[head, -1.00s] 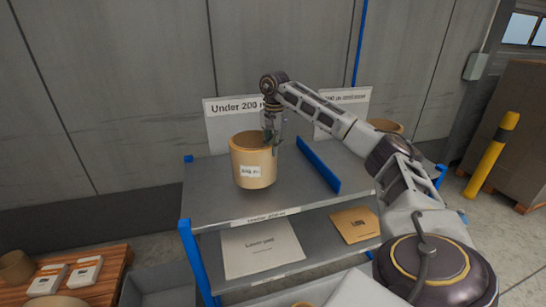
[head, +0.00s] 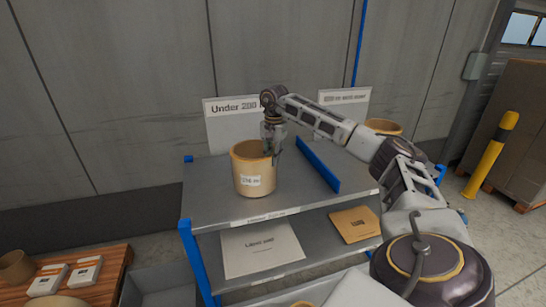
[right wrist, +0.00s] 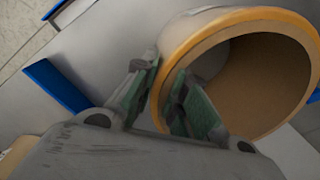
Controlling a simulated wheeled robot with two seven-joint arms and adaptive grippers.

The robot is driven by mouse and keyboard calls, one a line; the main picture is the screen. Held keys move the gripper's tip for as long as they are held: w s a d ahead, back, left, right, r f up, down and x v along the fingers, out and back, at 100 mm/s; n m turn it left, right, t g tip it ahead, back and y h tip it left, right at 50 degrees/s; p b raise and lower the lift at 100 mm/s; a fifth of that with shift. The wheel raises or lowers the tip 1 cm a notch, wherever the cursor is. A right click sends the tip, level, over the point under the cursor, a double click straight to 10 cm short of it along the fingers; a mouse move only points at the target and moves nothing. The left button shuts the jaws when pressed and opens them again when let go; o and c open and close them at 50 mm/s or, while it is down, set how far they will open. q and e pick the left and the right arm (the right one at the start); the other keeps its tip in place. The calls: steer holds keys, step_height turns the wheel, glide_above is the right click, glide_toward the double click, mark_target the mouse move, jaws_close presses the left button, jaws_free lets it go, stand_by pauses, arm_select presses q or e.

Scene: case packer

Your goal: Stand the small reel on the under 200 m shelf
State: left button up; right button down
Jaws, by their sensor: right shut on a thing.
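The small reel (head: 252,176) is a tan, hollow cylinder with a white label on its front. It is upright at the left part of the top shelf (head: 212,190), below the "Under 200" sign (head: 233,108). I cannot tell for sure whether its base touches the shelf. My right gripper (head: 272,150) is shut on the reel's wall at its right rim. In the right wrist view one finger is inside the hollow reel (right wrist: 240,75) and one outside, with the wall between the fingertips (right wrist: 163,90). My left gripper is not in view.
A blue divider (head: 318,165) stands on the shelf to the right of the reel. Another tan reel (head: 384,126) stands behind my right arm. A lower shelf holds a white sheet (head: 262,248) and a brown packet (head: 355,224). A wooden table (head: 112,268) with several items is at lower left.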

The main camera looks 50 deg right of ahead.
stand_by(0.3)
steer(key=c, duration=1.9)
jaws_free()
steer(key=o, duration=0.5)
steer(key=shift+s, duration=0.1)
steer(key=shift+c, duration=0.2)
steer(key=shift+r, duration=0.1)
step_height(320, 180, up, 10)
steer(key=shift+f, duration=0.25)
steer(key=shift+s+r+p, duration=0.1)
steer(key=shift+r+p, duration=0.2)
steer(key=shift+r, duration=0.95)
